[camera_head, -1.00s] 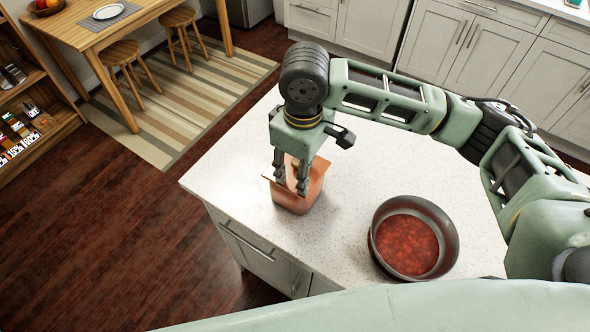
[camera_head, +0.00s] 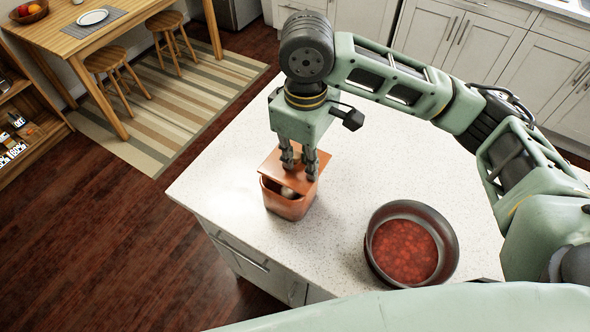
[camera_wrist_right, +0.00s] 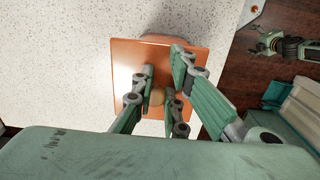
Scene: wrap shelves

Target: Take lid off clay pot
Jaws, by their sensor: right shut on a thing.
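The clay pot (camera_head: 287,207) is a small orange-brown square pot on the white speckled counter. Its flat square lid (camera_head: 311,180) is above the pot's opening, raised at the near side, so the dark inside shows. A pale round thing (camera_head: 288,191) shows inside the pot. My right gripper (camera_head: 299,168) points down and is shut on the lid's top. In the right wrist view the lid (camera_wrist_right: 125,60) lies beneath my right gripper (camera_wrist_right: 163,92), with a tan round part between the fingers that may be its knob. My left gripper is not in view.
A dark round pan (camera_head: 452,245) with red contents stands on the counter (camera_head: 350,205) to the right of the pot. The counter's left edge is close to the pot. Bare counter lies around both.

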